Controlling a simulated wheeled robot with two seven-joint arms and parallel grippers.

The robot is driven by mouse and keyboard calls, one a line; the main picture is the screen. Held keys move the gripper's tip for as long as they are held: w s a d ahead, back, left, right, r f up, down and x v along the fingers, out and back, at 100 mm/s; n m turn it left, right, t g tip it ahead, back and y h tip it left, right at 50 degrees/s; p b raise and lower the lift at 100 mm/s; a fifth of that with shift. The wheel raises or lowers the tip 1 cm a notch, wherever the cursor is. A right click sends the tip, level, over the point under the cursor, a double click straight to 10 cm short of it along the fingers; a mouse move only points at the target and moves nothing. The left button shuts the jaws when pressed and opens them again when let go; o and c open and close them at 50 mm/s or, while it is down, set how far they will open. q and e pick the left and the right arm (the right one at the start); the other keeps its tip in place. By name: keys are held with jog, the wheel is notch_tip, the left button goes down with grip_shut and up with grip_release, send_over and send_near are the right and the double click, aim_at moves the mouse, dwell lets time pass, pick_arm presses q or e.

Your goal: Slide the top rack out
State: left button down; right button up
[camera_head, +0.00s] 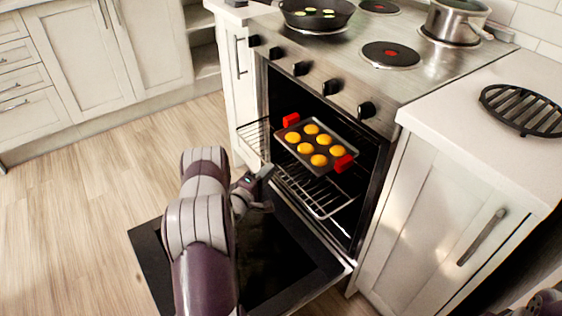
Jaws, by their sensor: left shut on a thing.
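The oven's top rack (310,193) is a silver wire shelf, part of it sticking out of the oven front over the lowered door. A dark tray (295,148) with red end grips and several golden round baked pieces (320,160) sits on the rack. My left gripper (266,175) is at the front edge of the rack, shut on it, just in front of the tray. My own arm and gripper hide part of the rack's front edge. My right gripper is not visible; only a dark bit of my right arm shows at the lower right corner.
The oven door (270,255) hangs open below the rack. The stove top holds a frying pan (317,14) and a pot (456,20). A black grate (525,110) lies on the right counter (455,125). Wooden floor at left is clear.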

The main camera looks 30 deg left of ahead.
pick_arm(q)
jog(key=s+a+p, duration=0.1)
jog(key=s+a, duration=0.1)
jog(key=s, duration=0.4)
jog(key=shift+a, duration=0.2)
jog(key=c, duration=1.2)
grip_release()
jog(key=shift+o, duration=0.2)
jog(key=s+p, duration=0.2)
jog(key=s, duration=1)
jog(key=shift+s+p, duration=0.35)
jog(key=shift+p, duration=0.05)
